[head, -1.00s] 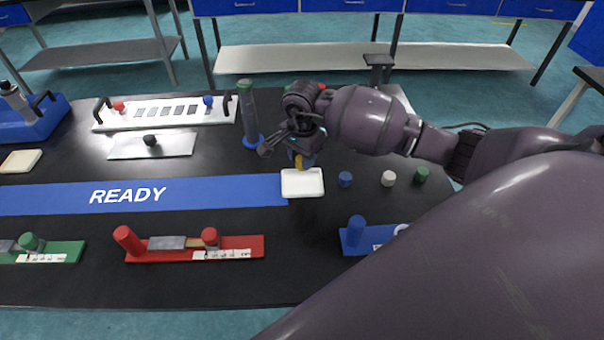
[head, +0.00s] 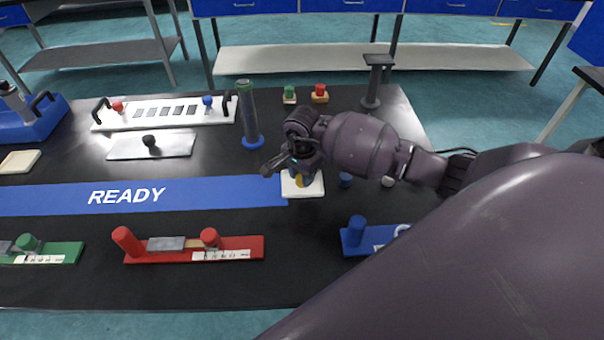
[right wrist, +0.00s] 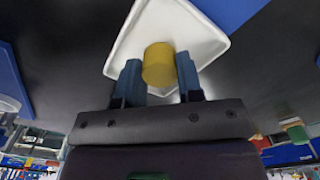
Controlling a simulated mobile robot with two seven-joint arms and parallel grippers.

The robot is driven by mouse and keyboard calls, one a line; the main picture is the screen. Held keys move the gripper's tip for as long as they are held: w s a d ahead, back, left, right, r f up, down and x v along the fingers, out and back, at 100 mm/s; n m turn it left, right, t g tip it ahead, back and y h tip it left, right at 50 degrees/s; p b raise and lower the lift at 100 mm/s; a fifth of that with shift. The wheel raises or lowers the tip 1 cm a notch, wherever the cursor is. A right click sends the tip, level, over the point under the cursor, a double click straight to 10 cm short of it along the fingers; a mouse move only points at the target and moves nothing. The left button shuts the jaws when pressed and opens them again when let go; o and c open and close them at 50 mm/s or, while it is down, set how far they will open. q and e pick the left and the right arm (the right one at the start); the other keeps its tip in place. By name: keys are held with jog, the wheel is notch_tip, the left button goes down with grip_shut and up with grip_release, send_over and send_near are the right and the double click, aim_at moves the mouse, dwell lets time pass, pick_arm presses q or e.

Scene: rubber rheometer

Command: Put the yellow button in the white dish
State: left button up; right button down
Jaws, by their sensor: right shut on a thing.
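The white dish (head: 314,190) lies on the black table at the right end of the blue READY strip. The yellow button (head: 299,181) is between the fingers of my right gripper (head: 298,172), over the dish. In the right wrist view the yellow button (right wrist: 158,64) sits between the blue fingertips of the right gripper (right wrist: 158,80), with the white dish (right wrist: 205,40) behind it. I cannot tell whether the button touches the dish floor. My left gripper is not in view.
A tall dark cylinder on a blue base (head: 249,115) stands behind left. A red fixture (head: 195,250) and a blue fixture (head: 372,238) lie in front. Table between these is clear.

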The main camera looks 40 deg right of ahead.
jog(key=c, duration=0.8)
grip_release()
jog(key=shift+f, duration=0.1)
notch_tip(320, 180, up, 12)
jog(key=shift+r, duration=0.15)
